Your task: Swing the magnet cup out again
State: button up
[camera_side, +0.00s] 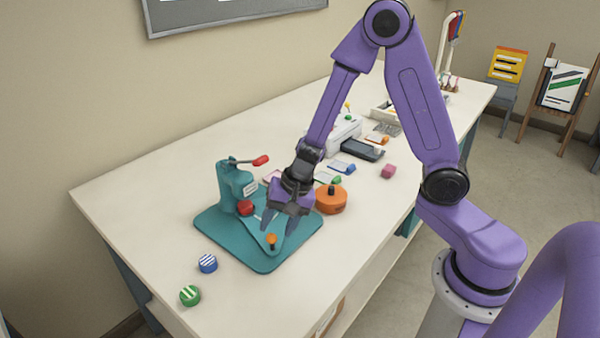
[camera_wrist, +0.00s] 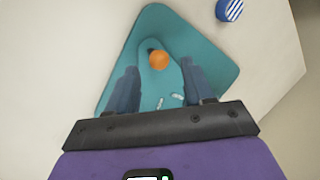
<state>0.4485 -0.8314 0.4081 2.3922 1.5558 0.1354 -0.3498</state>
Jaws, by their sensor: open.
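A teal press (camera_side: 232,187) with a red-tipped lever (camera_side: 260,160) stands on a teal base plate (camera_side: 225,235). A teal swing arm (camera_side: 262,226) reaches forward over the plate and carries an orange knob (camera_side: 271,240). The knob also shows in the wrist view (camera_wrist: 159,60). A red round part (camera_side: 246,208) sits at the press front; I cannot tell which part is the magnet cup. My gripper (camera_side: 278,224) is open above the swing arm. In the wrist view its fingers (camera_wrist: 160,68) lie either side of the arm, with the knob near the tips, not gripped.
An orange disc with a dark knob (camera_side: 331,200) stands close right of the base plate. A blue striped button (camera_side: 208,263) and a green striped button (camera_side: 190,295) lie front left. A pink block (camera_side: 388,171) and a white machine (camera_side: 345,132) are farther back.

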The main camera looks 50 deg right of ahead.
jog(key=shift+d+r, duration=0.1)
jog(key=shift+r, duration=0.55)
jog(key=v, duration=1.3)
jog(key=shift+s, duration=0.2)
jog(key=s+n+g+h, duration=0.2)
jog(key=s+n, duration=1.8)
jog(key=n, duration=0.1)
jog(key=shift+s+f+n+g+h, duration=0.3)
jog(key=shift+s+f+n+g, duration=0.1)
jog(key=shift+f, duration=0.05)
